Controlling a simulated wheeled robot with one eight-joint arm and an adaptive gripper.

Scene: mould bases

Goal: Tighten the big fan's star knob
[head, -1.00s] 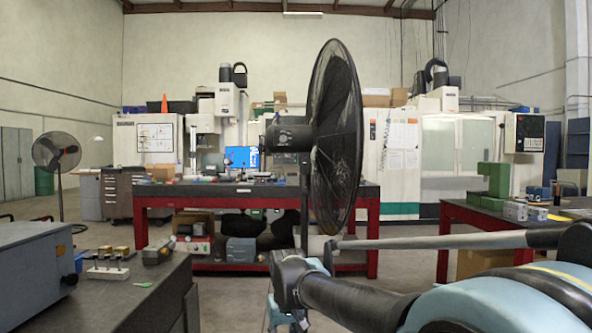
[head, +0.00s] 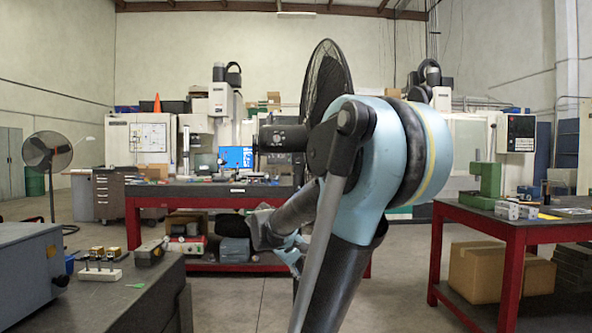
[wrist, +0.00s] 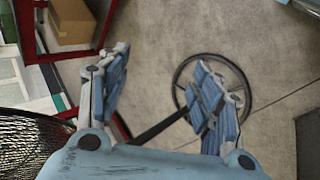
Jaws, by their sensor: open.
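The big fan (head: 325,75) stands ahead in the head view, its black cage seen nearly edge-on and its motor housing (head: 283,138) to the left. My raised arm covers the lower cage and most of the pole. I cannot make out the star knob in either view. My gripper (head: 288,252) is low, near the pole, and partly hidden by my arm in the head view. In the wrist view my gripper (wrist: 165,98) is open, with nothing between its fingers. The fan's cage edge (wrist: 30,145) shows at lower left, and its round base (wrist: 248,90) lies on the floor beyond the right finger.
A red-framed workbench (head: 160,205) stands behind the fan. Another red table (head: 510,228) with a green block is at right, with a cardboard box (head: 490,272) underneath. A dark bench (head: 130,300) is at front left. A smaller fan (head: 47,152) stands far left.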

